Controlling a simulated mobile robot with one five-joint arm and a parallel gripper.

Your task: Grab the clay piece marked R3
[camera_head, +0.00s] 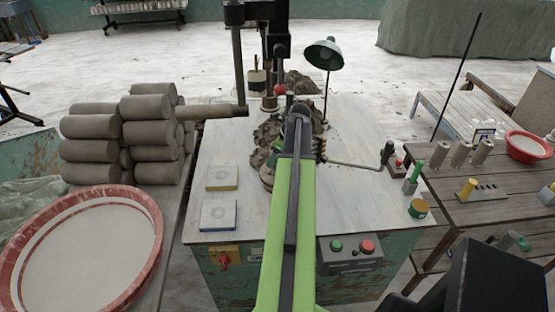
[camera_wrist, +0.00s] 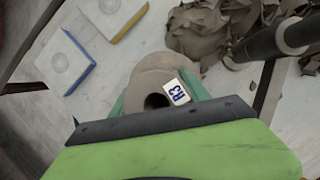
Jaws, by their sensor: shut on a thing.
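The clay piece marked R3 (camera_wrist: 150,80) is a brown-grey, rounded piece with a dark hole. A white tag with dark blue R3 lettering sits at its right side in the wrist view. My gripper (camera_wrist: 160,98) has its green fingers on either side of the piece, shut on it. My dark wrist edge hides the near part of the piece. In the head view my green arm reaches over the table, and the gripper is mostly hidden behind it. A sliver of the clay piece (camera_head: 267,174) shows left of the arm.
A heap of clay trimmings (camera_wrist: 205,28) lies close to the right, beside a dark crank bar (camera_wrist: 270,42). Blue-edged (camera_head: 218,215) and yellow-edged (camera_head: 222,178) tiles lie left on the table (camera_head: 205,150). A green lamp (camera_head: 324,55) stands behind. Clay rolls (camera_head: 92,151) are stacked left.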

